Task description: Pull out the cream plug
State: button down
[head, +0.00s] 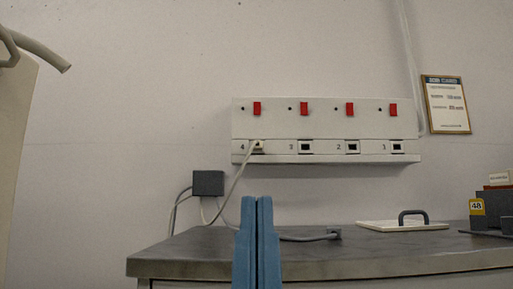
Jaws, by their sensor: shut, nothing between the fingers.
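The cream plug (258,145) sits in socket 4, the leftmost of the sockets on the white wall panel (330,125). Its pale cable (239,177) runs down to the left, toward the worktop. My gripper (257,200) shows as two blue fingers at the bottom middle, shut and empty. The fingertips appear below the plug in the picture, apart from it. How far they are from the wall I cannot tell.
A dark grey box (208,183) with cables is at the worktop's left end. A grey cable end (333,233) lies on the worktop (190,258). A white lid with a dark handle (402,225) and dark blocks (490,208) are at right. The other sockets look empty.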

notch_tip(320, 180, up, 23)
jog(key=p, duration=2.1)
jog(key=shift+f, duration=0.1)
